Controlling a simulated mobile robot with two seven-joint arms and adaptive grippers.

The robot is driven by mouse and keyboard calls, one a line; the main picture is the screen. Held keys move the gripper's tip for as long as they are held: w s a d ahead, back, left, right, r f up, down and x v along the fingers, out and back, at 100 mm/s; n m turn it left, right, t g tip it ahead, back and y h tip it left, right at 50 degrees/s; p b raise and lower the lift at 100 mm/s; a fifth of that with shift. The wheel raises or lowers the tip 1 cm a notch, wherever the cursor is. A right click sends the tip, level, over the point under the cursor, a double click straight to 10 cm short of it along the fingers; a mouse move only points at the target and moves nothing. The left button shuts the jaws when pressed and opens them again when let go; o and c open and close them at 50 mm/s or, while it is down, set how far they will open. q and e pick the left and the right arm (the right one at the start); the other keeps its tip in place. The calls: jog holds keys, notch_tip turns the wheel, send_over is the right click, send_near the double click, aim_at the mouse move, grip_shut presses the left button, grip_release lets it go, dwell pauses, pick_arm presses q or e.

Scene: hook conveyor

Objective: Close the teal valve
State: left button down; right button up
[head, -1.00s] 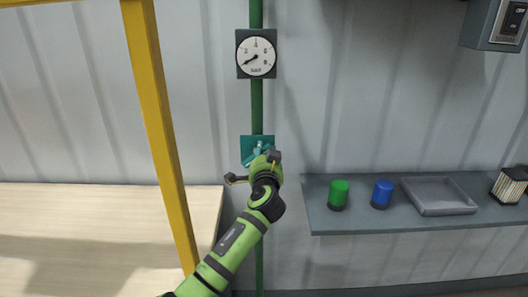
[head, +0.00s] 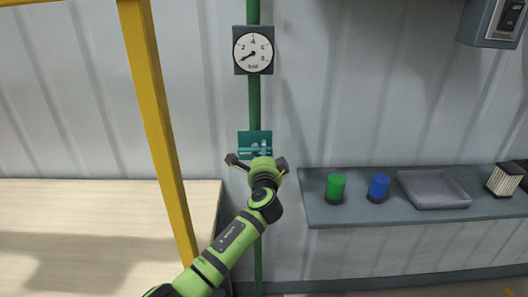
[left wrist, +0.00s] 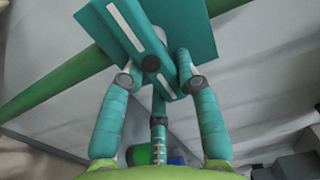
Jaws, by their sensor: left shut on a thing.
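The teal valve (head: 256,138) sits on the vertical green pipe below the gauge, with a square teal plate behind its handle. Its bar handle (left wrist: 142,38), with white stripes, lies crosswise to the pipe and looks near level in the head view. My left gripper (head: 258,158) is in front of the valve and hides its lower part. My right gripper is in neither view.
A gauge (head: 253,50) hangs above the valve, its needle pointing lower left. A yellow post (head: 157,120) and a wooden table (head: 75,215) are at the left. A grey shelf (head: 330,215) at the right holds green and blue cylinders and a tray (head: 433,190).

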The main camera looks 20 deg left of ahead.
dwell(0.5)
pick_arm(q)
jog(key=c, duration=0.9)
grip_release()
jog(key=v, duration=1.2)
